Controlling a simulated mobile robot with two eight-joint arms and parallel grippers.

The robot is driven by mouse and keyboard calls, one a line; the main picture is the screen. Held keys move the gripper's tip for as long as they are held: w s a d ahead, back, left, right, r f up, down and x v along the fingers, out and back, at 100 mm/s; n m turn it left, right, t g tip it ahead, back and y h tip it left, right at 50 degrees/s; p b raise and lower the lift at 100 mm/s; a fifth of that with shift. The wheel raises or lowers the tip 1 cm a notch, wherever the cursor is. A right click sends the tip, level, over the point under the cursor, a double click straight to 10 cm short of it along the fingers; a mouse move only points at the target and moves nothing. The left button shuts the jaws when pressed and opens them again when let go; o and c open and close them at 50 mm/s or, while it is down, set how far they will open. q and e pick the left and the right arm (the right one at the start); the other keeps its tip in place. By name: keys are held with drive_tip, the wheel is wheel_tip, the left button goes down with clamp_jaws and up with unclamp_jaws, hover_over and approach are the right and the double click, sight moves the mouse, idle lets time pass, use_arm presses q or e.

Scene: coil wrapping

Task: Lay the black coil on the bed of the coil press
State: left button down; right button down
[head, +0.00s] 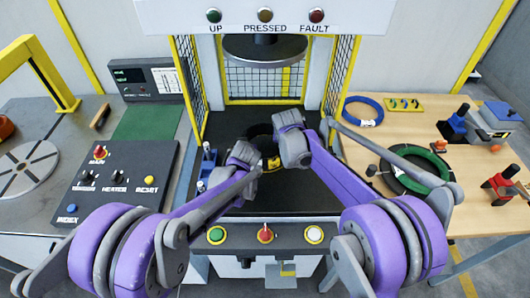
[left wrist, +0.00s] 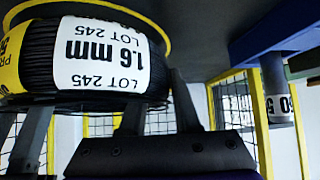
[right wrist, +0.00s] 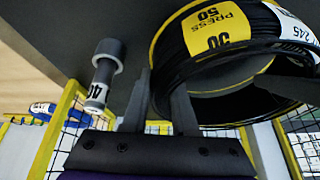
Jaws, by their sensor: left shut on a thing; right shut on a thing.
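The black coil (head: 258,131) is over the dark press bed (head: 290,190), mostly hidden in the head view by my arms. In the left wrist view the coil (left wrist: 35,62) has a white 1.6 mm LOT 245 label and a yellow tag. In the right wrist view the coil (right wrist: 250,65) shows a yellow PRESS 50 tag. A yellow ring (left wrist: 160,22) curves around the coil close to the bed; I cannot tell whether the coil touches the bed. My left gripper (left wrist: 158,92) is shut on its near left side. My right gripper (right wrist: 158,88) is shut on its right side.
The round press head (head: 265,48) hangs above, with yellow-framed mesh guards (head: 340,75) at the sides. A control panel (head: 120,180) stands left. The right table holds a blue coil (head: 363,110), a green-and-black coil (head: 415,170) and tools. The front bed is clear.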

use_arm(q)
drive_tip(key=shift+a+f, duration=0.25)
drive_tip(key=shift+f, duration=0.2)
use_arm(e)
drive_tip(key=shift+d+f, duration=0.2)
drive_tip(key=shift+f, duration=0.25)
use_arm(q)
drive_tip(key=c, duration=1)
unclamp_jaws()
drive_tip(key=shift+f, duration=0.1)
use_arm(e)
drive_tip(key=c, duration=1)
unclamp_jaws()
drive_tip(key=shift+c, duration=0.2)
use_arm(q)
drive_tip(key=o, duration=0.4)
drive_tip(key=shift+d, duration=0.1)
use_arm(e)
drive_tip(key=o, duration=0.3)
drive_tip(key=shift+s+a, duration=0.1)
drive_tip(key=shift+o, duration=0.2)
use_arm(q)
drive_tip(key=shift+d, duration=0.1)
use_arm(e)
drive_tip(key=shift+a, duration=0.1)
use_arm(q)
drive_tip(key=shift+s, duration=0.1)
drive_tip(key=v, duration=1.2)
use_arm(e)
drive_tip(key=v, duration=1.2)
